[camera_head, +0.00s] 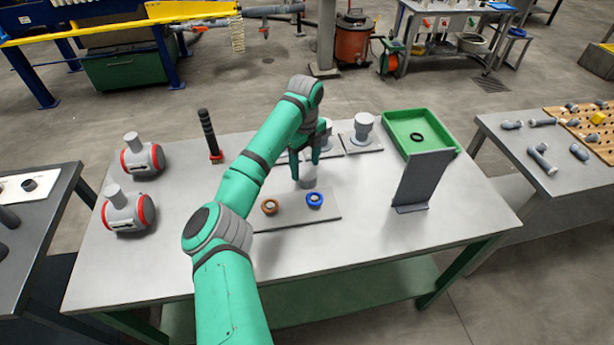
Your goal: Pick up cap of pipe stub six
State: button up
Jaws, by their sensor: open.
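My gripper (307,165) points down over the middle of the table, with its fingers open. A short grey cylinder (308,182) shows just below and between the fingers, at the back edge of a flat grey plate. I cannot tell whether the fingers touch it, or whether it is a pipe stub or a cap. A grey pipe stub with a wider cap (364,122) stands upright on its own plate behind and to the right. Another stub (327,128) is partly hidden by my arm. No numbers are readable, so I cannot tell which is stub six.
An upright grey panel (424,178) stands right, before a green tray (392,122) holding a black ring. Two red-banded grey fittings (127,209) and a black post (209,135) stand left.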

aim_at(307, 173)
jog(key=f, duration=0.4)
jog(key=shift+s+d, duration=0.15)
jog(key=shift+d, duration=0.1)
jog(key=c, duration=0.8)
jog(key=shift+r, duration=0.1)
